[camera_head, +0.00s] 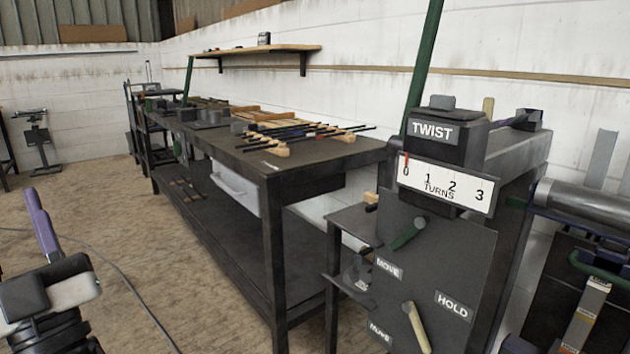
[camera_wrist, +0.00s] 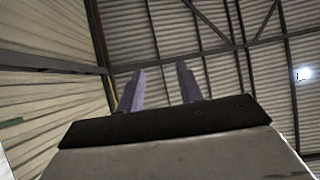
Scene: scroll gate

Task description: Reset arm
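My gripper (camera_head: 42,222) shows at the lower left of the head view, raised over the bare floor with its purple fingers pointing up. In the wrist view my gripper (camera_wrist: 158,88) has its two fingers clearly apart with nothing between them. Behind them are only the roof and a wall. It touches nothing and is well away from the bench and the twist machine.
The twist machine (camera_head: 480,250) stands at the right, with a turns scale (camera_head: 447,186), a green handle (camera_head: 408,233) and a pale handle (camera_head: 416,326). A dark workbench (camera_head: 330,160) holding several rods fills the middle. A cable (camera_head: 128,283) crosses the open floor (camera_head: 150,240).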

